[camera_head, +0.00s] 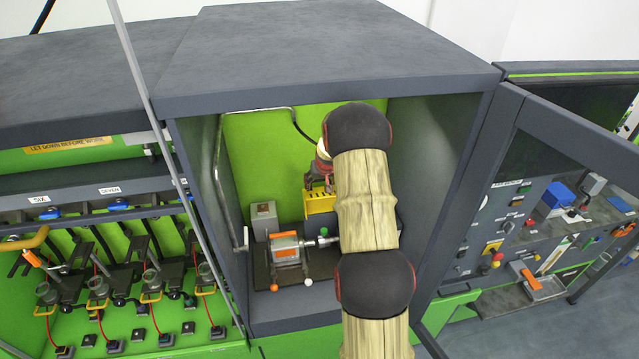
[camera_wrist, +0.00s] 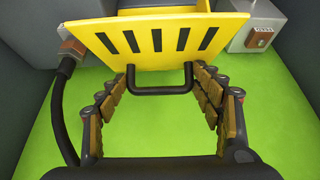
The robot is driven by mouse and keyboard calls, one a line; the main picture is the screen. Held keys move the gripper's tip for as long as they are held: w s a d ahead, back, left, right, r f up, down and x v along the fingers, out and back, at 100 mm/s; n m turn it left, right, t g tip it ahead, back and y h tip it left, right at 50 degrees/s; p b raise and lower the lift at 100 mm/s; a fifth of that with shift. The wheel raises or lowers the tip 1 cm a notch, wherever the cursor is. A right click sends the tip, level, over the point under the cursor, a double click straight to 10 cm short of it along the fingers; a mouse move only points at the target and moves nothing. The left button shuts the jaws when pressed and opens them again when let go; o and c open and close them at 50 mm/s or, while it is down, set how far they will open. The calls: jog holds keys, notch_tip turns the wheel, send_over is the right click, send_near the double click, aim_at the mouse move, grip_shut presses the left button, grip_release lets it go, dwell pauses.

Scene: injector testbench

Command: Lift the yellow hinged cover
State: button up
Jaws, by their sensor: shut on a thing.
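The yellow hinged cover (camera_head: 319,203) is inside the open cabinet, partly hidden behind my arm in the head view. In the wrist view the cover (camera_wrist: 165,56) shows its slotted panel, with a black bar handle (camera_wrist: 160,91) at its lower edge. My gripper (camera_wrist: 160,80) has one finger at each end of this handle and is shut on it. In the head view my gripper (camera_head: 320,177) is just above the cover; its fingertips are too small to make out there.
A machine with an orange-topped block (camera_head: 285,242) stands left of the cover. A grey box (camera_head: 264,217) is behind it. The cabinet's side walls and grey roof (camera_head: 320,50) enclose the space. An open door (camera_head: 570,140) is at right. A black cable (camera_wrist: 58,115) hangs at left.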

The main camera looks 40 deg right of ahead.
jog(key=shift+f, duration=0.1)
jog(key=o, duration=1.4)
jog(key=shift+c, duration=0.2)
jog(key=shift+s+a+r, duration=0.1)
jog(key=shift+s+r, duration=0.05)
jog(key=shift+r, duration=0.3)
jog(key=s+a, duration=0.6)
jog(key=s, duration=0.4)
jog(key=shift+a, duration=0.4)
jog(key=shift+r, duration=0.1)
